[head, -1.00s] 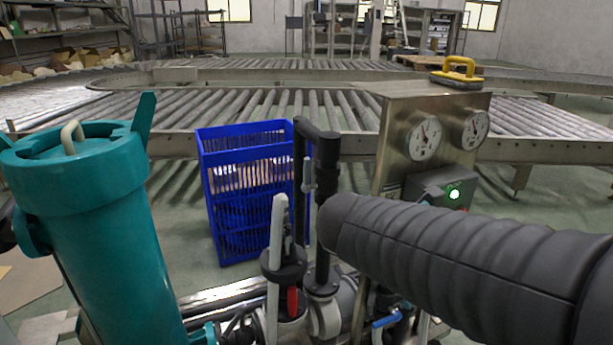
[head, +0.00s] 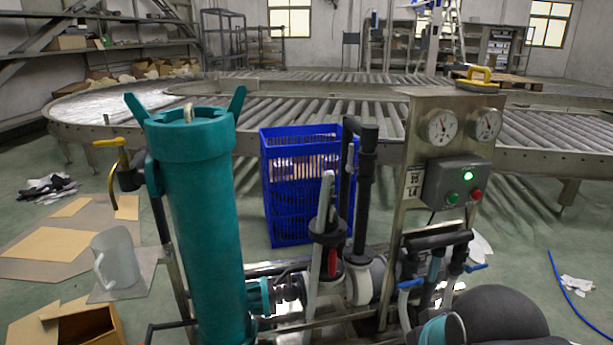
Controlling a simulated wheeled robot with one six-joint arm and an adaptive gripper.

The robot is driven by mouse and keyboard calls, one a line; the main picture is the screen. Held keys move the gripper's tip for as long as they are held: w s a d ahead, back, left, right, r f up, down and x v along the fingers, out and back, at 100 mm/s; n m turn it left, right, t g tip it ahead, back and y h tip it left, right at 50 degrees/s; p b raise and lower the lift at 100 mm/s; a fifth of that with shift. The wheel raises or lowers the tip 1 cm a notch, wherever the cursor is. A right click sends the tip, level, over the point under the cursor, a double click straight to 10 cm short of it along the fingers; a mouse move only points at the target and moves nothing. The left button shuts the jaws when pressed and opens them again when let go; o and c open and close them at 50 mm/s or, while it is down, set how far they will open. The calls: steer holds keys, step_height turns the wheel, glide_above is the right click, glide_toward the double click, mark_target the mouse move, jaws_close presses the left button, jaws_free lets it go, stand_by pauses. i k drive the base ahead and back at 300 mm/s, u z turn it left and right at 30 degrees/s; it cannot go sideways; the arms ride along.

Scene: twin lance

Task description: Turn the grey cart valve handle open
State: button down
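The cart has several valve levers. A long light-grey lever (head: 320,245) stands nearly upright, slightly tilted, in front of a black pipe fitting, with a small red handle (head: 332,264) beside it. A smaller grey lever (head: 349,162) sits upright along the black pipe (head: 366,185) behind. I cannot tell for sure which one is the grey valve handle, nor whether its valve is open. My gripper is not visible in the head view.
A tall teal filter vessel (head: 200,225) stands left of the levers. A steel panel (head: 410,150) with two gauges and a control box (head: 457,182) with a lit green lamp stands right. A blue crate (head: 290,215) and a roller conveyor (head: 530,135) are behind. A jug (head: 116,260) stands on cardboard at left.

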mark_target(350, 166)
steer(key=u, duration=0.3)
steer(key=k, duration=0.6)
steer(key=z, duration=0.9)
steer(key=i, duration=1.25)
